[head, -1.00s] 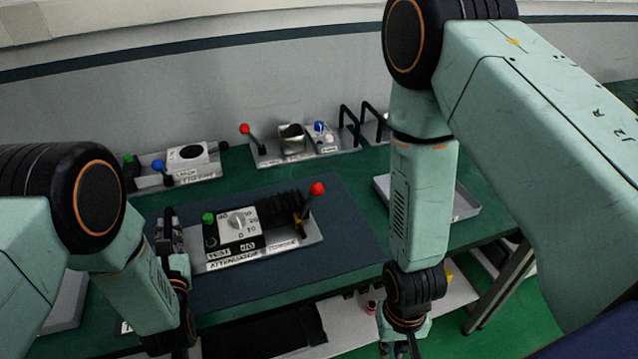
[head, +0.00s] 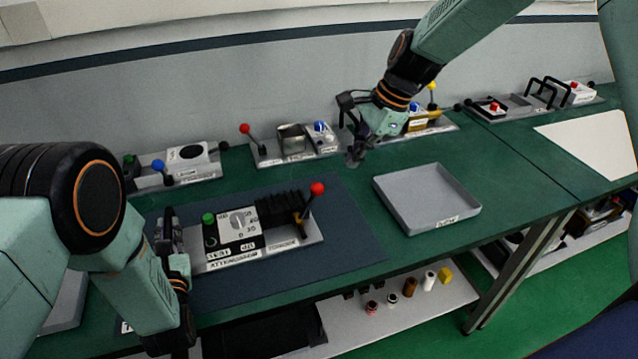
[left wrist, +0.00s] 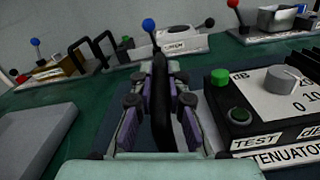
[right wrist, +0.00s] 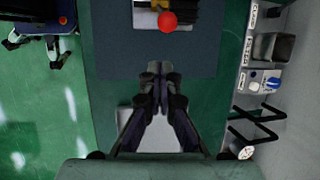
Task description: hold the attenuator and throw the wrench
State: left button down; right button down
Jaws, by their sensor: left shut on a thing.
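The attenuator (head: 237,224) is a grey-plated unit on the dark mat, with a green knob, a dial and black fins. It also shows in the left wrist view (left wrist: 270,105). A lever with a red ball (head: 317,189), apparently the wrench, rises at its right end; the ball shows in the right wrist view (right wrist: 167,21). My left gripper (head: 170,235) is shut on a black upright handle (left wrist: 160,105) at the attenuator's left end. My right gripper (head: 354,158) is empty, its fingertips together (right wrist: 160,68), above the bench behind and right of the red ball.
A grey tray (head: 384,208) lies right of the mat (head: 345,235). Small panels with levers line the wall, including a red-ball one (head: 257,160) and a blue-knob one (head: 172,183). Bottles stand on the shelf below (head: 410,287). The mat's right part is clear.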

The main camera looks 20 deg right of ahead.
jog(key=w+x, duration=0.1)
jog(key=x, duration=0.9)
jog(key=shift+d+m, duration=0.3)
jog(key=shift+a, duration=0.15)
dwell(1.4)
jog(key=shift+s+a, duration=0.1)
jog(key=shift+a, duration=0.5)
